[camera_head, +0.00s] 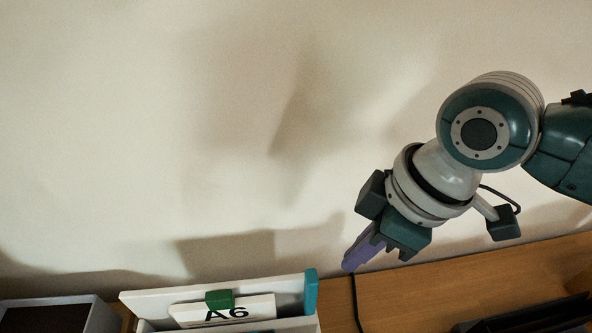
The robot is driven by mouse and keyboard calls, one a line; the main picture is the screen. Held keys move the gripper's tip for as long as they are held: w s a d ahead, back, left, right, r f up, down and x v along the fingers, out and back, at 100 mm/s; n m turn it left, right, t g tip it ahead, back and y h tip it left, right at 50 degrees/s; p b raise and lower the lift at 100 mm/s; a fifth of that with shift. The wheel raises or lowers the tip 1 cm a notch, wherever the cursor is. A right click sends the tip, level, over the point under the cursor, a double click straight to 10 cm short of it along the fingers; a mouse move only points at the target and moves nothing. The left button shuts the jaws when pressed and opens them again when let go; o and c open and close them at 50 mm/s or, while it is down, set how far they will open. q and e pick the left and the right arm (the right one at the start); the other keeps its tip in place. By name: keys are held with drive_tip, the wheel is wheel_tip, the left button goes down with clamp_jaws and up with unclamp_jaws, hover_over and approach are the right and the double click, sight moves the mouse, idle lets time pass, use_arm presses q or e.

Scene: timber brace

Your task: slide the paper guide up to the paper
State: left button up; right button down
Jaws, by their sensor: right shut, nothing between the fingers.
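A white holder (142,307) stands on the wooden surface at the bottom of the head view, cut off by the lower edge. A white card marked "A6" (254,306) stands in it. A green block (219,299) sits at the card's top edge, and a teal upright piece (311,292) is at the holder's right end. I cannot tell for certain which of these is the paper guide; no loose paper is clearly visible. My right gripper (351,264), with purple fingers, is shut and empty, pointing down-left, right of and above the teal piece. My left gripper is out of view.
A grey-edged box with a dark inside (97,317) stands at the bottom left. A dark object (535,317) lies at the bottom right. A plain wall fills the background.

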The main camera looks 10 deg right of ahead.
sight(310, 302)
drive_tip(key=shift+f, duration=0.1)
idle(0.3)
wheel_tip(310, 302, down, 5)
drive_tip(key=b, duration=0.3)
drive_tip(key=shift+b, duration=0.35)
idle(0.4)
drive_tip(key=shift+a, duration=0.25)
drive_tip(key=shift+a, duration=1)
drive_tip(key=shift+a, duration=0.1)
